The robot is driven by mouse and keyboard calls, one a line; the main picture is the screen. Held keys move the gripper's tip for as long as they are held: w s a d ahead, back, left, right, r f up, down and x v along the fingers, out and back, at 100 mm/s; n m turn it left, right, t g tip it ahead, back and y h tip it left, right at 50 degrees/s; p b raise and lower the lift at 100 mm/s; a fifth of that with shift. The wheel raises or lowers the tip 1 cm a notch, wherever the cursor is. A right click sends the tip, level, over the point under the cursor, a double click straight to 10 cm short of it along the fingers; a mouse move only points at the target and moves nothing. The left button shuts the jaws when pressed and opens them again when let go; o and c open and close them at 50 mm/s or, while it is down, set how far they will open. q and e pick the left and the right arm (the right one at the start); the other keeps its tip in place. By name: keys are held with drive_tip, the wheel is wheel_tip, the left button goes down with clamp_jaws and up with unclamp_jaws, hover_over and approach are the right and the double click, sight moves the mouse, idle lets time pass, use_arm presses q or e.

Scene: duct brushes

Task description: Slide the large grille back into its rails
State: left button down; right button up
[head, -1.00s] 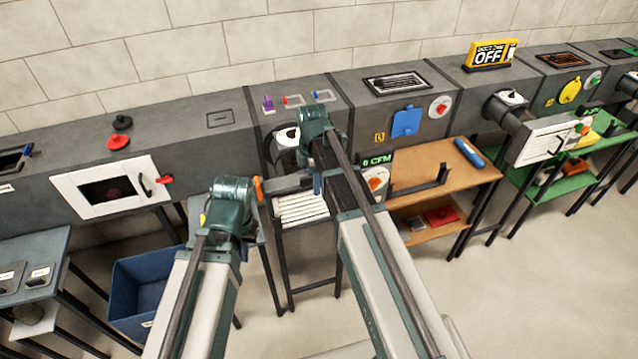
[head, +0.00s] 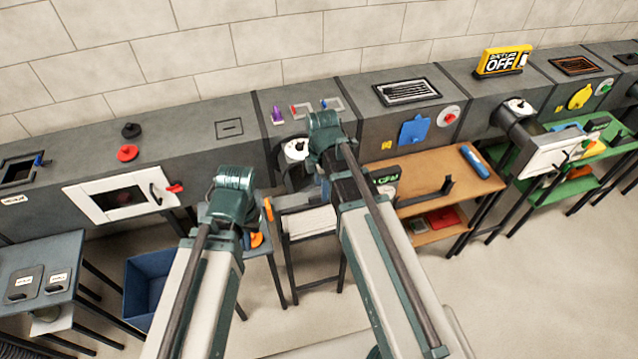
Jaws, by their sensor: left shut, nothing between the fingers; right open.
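A white panel (head: 308,222) lies on a dark stand below a round duct mouth (head: 293,150), between my two arms. My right arm covers part of it, and its slats are not clear. Another white panel (head: 550,158) in a dark frame sits at the right, below a duct elbow. I cannot tell which of these is the large grille. No rails can be made out clearly. My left gripper (head: 233,190) is shut and empty, left of the middle stand. My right gripper (head: 325,135) is open in front of the duct mouth. The fingers of both are largely hidden behind the wrists.
A grey duct (head: 205,125) runs along the wall. A white-framed door (head: 80,205) is at left, above a blue bin (head: 138,290). A wooden shelf unit (head: 415,170) stands right of my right arm, with a green shelf unit (head: 575,187) beyond. Floor is clear at lower right.

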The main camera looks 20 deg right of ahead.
use_arm(q)
wheel_tip(320, 180, up, 6)
drive_tip(key=p, duration=0.5)
use_arm(e)
wheel_tip(320, 180, up, 6)
drive_tip(key=shift+s, duration=0.4)
use_arm(q)
drive_tip(key=shift+d, duration=0.1)
use_arm(e)
drive_tip(key=shift+d, duration=0.1)
use_arm(q)
wheel_tip(320, 180, down, 12)
drive_tip(key=b, duration=1.2)
use_arm(e)
drive_tip(key=s+a+f+m+h, duration=0.1)
drive_tip(key=s+a+f+m, duration=0.9)
drive_tip(key=s+f+m, duration=0.2)
drive_tip(key=m, duration=0.2)
drive_tip(key=shift+a+m, duration=0.25)
drive_tip(key=shift+m, duration=0.05)
